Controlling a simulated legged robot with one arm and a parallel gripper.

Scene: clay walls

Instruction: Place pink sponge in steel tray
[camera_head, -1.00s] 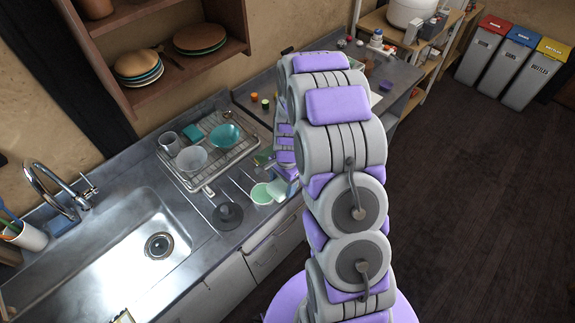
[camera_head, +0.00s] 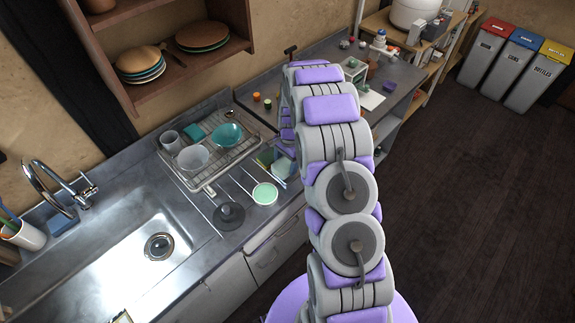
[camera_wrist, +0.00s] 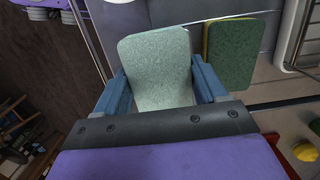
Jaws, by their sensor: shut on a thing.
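My gripper (camera_wrist: 160,92) is shut on a pale grey-green, rounded sponge-like block (camera_wrist: 158,65), with a blue finger on each side. In the head view the block shows only partly, as a pale blue-green patch (camera_head: 281,168) beside my arm; my arm hides the gripper there. I see no sponge that looks pink.
A green and yellow sponge (camera_wrist: 231,52) is close beside the held block. A round pale green-topped item (camera_head: 264,193) and a dark round item (camera_head: 229,214) lie by the counter's front edge.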

